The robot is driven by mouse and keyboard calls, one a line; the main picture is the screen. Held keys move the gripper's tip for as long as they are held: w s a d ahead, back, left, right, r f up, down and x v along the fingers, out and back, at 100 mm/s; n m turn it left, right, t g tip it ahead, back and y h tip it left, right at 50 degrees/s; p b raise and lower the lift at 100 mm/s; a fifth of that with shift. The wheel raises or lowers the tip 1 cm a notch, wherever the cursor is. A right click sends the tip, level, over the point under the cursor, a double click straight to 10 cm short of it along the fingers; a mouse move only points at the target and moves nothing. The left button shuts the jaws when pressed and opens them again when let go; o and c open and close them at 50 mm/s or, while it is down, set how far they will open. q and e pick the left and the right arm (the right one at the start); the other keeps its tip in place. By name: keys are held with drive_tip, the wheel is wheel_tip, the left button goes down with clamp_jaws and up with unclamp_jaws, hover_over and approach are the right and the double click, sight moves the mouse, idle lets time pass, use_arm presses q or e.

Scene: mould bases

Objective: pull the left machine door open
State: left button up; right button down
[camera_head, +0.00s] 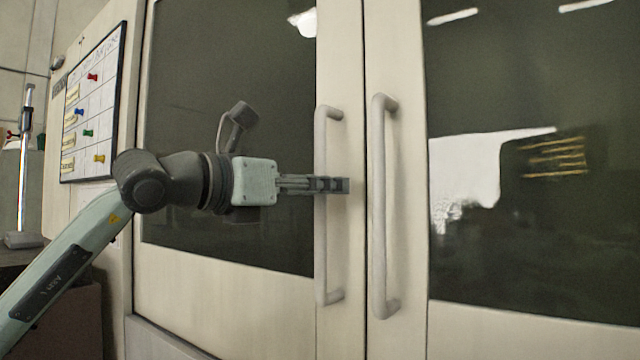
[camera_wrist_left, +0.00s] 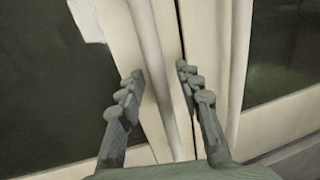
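The left machine door (camera_head: 225,275) is a cream frame with a dark window, and it looks shut, in line with the right door. Its handle (camera_head: 322,250) is a pale vertical bar near the door's right edge. My left gripper (camera_head: 335,185) is at the handle's middle height, its fingers reaching across the bar. In the left wrist view, the gripper (camera_wrist_left: 160,76) is open. The left handle (camera_wrist_left: 151,45) passes between its two fingers, with a visible gap on each side. My right gripper is in neither view.
The right door's handle (camera_head: 378,240) stands close to the right of the left one, and also shows in the left wrist view (camera_wrist_left: 239,60). The right door (camera_head: 520,325) is shut. A whiteboard (camera_head: 95,105) with coloured magnets hangs at the left.

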use_arm(q)
clamp_jaws()
idle(0.4)
